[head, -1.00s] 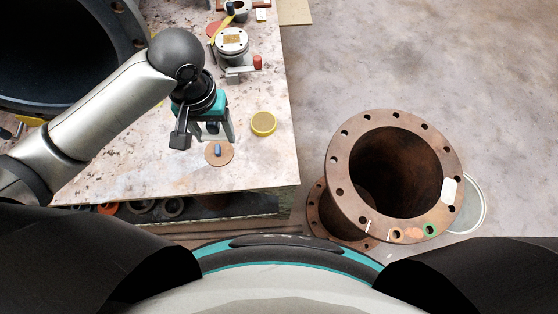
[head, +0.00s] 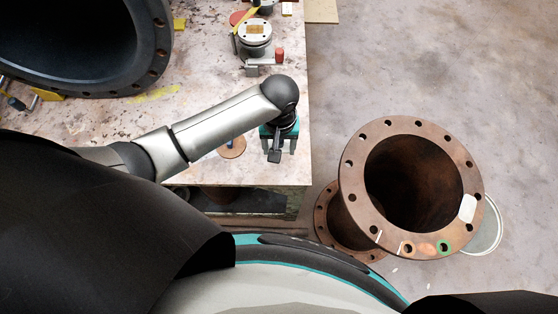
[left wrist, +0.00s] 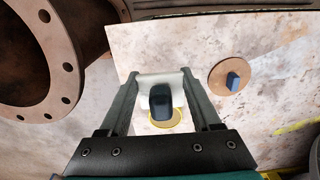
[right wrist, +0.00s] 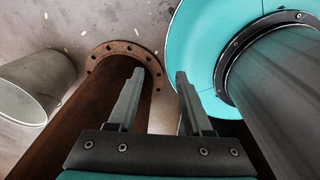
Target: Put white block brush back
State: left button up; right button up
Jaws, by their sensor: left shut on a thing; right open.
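The white block brush (left wrist: 150,79), a white block with a dark handle, is between the fingers of my left gripper (head: 281,149) in the left wrist view. The gripper is shut on it and holds it above the table (head: 208,110) near its right edge. In the head view the brush is hidden under my gripper. My right gripper (right wrist: 160,80) is open and empty, in view only in the right wrist view.
A round brown disc with a blue knob (left wrist: 232,78) lies on the table left of my left gripper. A rusty flanged pipe (head: 353,180) stands on the floor at right, with a white patch (head: 467,208) on its flange. A large black pipe (head: 160,55) lies at upper left.

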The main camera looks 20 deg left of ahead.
pick_arm(q)
notch_tip(320, 180, down, 8)
jog(key=b, duration=0.3)
jog(key=shift+r, duration=0.2)
jog(key=shift+f, duration=0.1)
jog(key=o, duration=1.3)
pick_arm(e)
jog(key=f, duration=0.2)
jog(key=w+d+f, duration=0.1)
jog(key=shift+d+f, duration=0.1)
jog(key=shift+f, duration=0.1)
